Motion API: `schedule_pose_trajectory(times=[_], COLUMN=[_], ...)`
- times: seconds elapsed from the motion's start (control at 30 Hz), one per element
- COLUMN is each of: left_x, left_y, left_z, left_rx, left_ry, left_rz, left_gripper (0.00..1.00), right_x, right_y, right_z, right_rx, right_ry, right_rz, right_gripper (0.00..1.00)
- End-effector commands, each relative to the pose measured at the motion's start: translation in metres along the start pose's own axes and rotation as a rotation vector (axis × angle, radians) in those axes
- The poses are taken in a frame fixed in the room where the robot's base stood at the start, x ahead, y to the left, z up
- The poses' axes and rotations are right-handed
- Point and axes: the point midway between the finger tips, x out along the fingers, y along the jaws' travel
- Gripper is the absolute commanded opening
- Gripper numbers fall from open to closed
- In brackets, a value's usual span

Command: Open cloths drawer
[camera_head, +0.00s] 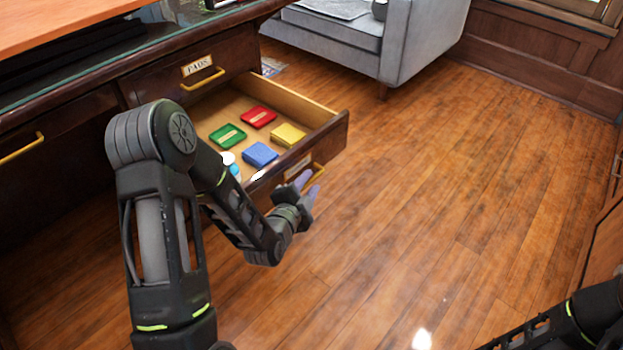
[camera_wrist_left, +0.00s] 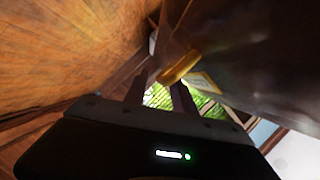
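A drawer (camera_head: 326,138) stands pulled out below a closed drawer labelled PADS (camera_head: 168,78). Its front has a pale label (camera_head: 297,166), unreadable here, and a yellow handle (camera_head: 318,175). Inside lie flat red (camera_head: 258,117), green (camera_head: 227,136), yellow (camera_head: 288,135) and blue (camera_head: 260,154) items. My left gripper (camera_head: 306,187) is at this handle, in front of the drawer face. In the left wrist view my left gripper's fingers (camera_wrist_left: 160,92) are apart, with the yellow handle (camera_wrist_left: 182,66) at their tips. Whether they touch it cannot be told. My right gripper is out of view.
The desk (camera_head: 60,95) has another yellow handle (camera_head: 22,148) at left. A grey armchair (camera_head: 400,40) stands behind. The wood floor (camera_head: 440,190) right of the drawer is clear. A cabinet edge (camera_head: 605,240) is at far right.

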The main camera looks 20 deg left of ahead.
Motion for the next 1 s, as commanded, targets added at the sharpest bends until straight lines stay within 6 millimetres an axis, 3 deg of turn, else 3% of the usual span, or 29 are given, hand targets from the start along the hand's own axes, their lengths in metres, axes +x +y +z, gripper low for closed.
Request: schedule_pose_trajectory(times=[0.2,0.33,1.0], left_x=[-0.037,-0.050,-0.054], left_y=[-0.001,-0.001,-0.001], left_z=[-0.001,0.000,-0.003], left_rx=[0.000,0.000,-0.015], left_ry=[-0.001,-0.001,-0.002], left_rz=[0.002,0.001,0.008], left_gripper=[0.32,0.32,0.32], right_x=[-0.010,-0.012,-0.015], right_y=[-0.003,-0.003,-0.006], right_z=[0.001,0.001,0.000], right_rx=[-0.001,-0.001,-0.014], right_ry=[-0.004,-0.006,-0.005], right_rz=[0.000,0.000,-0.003], right_gripper=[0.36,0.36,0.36])
